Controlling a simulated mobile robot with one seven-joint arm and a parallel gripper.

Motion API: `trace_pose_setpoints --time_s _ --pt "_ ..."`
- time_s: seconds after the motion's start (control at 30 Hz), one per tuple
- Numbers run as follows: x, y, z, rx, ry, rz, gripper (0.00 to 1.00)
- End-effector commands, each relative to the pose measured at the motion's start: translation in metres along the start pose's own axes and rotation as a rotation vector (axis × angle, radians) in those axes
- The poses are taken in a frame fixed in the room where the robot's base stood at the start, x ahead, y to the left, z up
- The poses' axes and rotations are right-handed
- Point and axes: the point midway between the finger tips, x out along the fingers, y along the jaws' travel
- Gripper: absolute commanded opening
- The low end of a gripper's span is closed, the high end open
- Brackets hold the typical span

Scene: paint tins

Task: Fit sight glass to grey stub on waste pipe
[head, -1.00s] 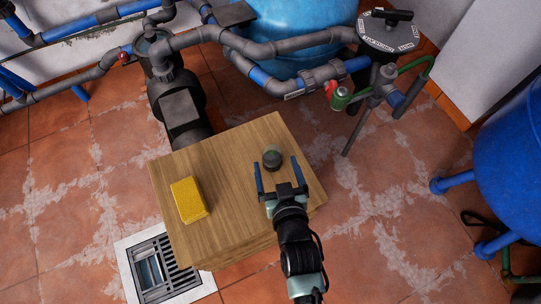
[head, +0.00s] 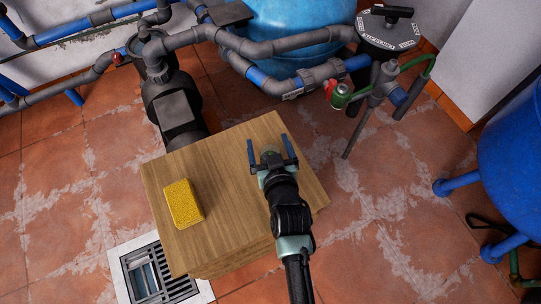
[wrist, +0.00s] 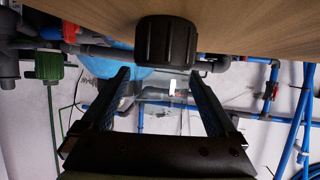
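The sight glass shows in the wrist view as a clear body (wrist: 165,92) with a black ridged collar (wrist: 167,42) against the wooden top. In the head view only its dark round end (head: 271,158) shows, between my fingers. My gripper (head: 269,149) is open, with one blue finger on each side of it. The wrist view also shows my gripper (wrist: 160,88) with the clear body between its fingers; I see no firm grip. A grey upright pipe end (head: 376,72) stands beside a green-bodied fitting at upper right; I cannot tell if it is the stub.
A yellow sponge (head: 183,204) lies on the wooden block (head: 230,220), left of my gripper. Grey pipework and a pump (head: 172,108) stand behind the block. A blue tank (head: 510,150) is at right. A floor drain (head: 145,275) is at front left.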

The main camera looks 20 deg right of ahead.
Motion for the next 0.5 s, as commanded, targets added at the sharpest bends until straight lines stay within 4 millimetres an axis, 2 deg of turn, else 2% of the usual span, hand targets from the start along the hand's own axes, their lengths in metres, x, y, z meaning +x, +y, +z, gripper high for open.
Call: trace_pose_setpoints --time_s 0.03,0.07,0.5 --pt "-0.0002 -0.0001 0.0000 0.000 0.000 0.000 0.85" --pt "-0.0002 -0.0001 0.0000 0.000 0.000 0.000 0.80" --pt "-0.0004 -0.0001 0.0001 0.000 0.000 0.000 0.01"
